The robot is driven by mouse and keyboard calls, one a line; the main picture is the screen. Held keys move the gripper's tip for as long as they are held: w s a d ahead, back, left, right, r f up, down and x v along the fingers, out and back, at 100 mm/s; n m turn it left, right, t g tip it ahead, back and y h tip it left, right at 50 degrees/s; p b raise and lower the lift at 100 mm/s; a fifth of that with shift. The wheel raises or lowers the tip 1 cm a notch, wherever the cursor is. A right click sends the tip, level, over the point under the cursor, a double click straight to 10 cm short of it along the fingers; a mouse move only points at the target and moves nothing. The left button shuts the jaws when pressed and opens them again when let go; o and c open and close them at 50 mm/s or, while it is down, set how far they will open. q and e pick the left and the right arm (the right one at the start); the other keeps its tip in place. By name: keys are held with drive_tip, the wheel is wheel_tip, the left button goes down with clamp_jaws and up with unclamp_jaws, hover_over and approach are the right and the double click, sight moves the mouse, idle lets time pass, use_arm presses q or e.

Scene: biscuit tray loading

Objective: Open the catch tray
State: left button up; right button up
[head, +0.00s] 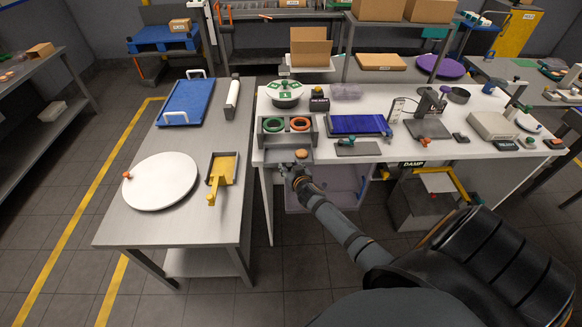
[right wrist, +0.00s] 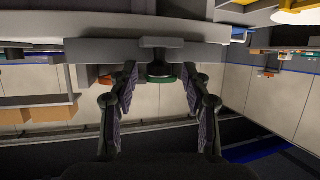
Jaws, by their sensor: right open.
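A grey fixture (head: 260,139) stands at the left front corner of the white table, with a green ring (head: 273,125) and an orange ring (head: 300,124) in it. A low grey tray-like part (head: 273,156) extends at its front, with a round orange-brown piece (head: 301,154) at its right; I take this part for the catch tray. My right gripper (head: 288,170) is at its front edge. Contact is unclear. My left gripper is not in view.
The white table (head: 386,155) also bears a blue panel (head: 358,124), a dark plate (head: 359,149) and small devices. A metal table (head: 200,225) at left holds a white disc (head: 160,181), a yellow scoop (head: 222,171) and a blue tray (head: 186,101).

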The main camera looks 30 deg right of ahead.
drive_tip(key=v, duration=1.2)
drive_tip(key=s+f+n+g+b, duration=0.15)
drive_tip(key=s+f, duration=0.35)
drive_tip(key=f, duration=0.5)
drive_tip(key=s+f+g+y+b, duration=0.1)
drive_tip(key=s+f+g, duration=0.25)
drive_tip(key=f, duration=0.65)
drive_tip(key=s+f+g+b, duration=0.1)
drive_tip(key=s+f, duration=0.4)
drive_tip(key=f, duration=0.6)
drive_tip(key=s+a+f+n+g+y+b, duration=0.1)
drive_tip(key=s+a+f+g, duration=0.2)
drive_tip(key=s+f, duration=0.5)
drive_tip(key=s+a+f+n+g+y+b, duration=0.1)
drive_tip(key=s+f, duration=0.7)
drive_tip(key=s, duration=0.9)
drive_tip(key=shift+a+f+g, duration=0.4)
drive_tip(key=shift+a+g, duration=0.5)
drive_tip(key=shift+a, duration=0.3)
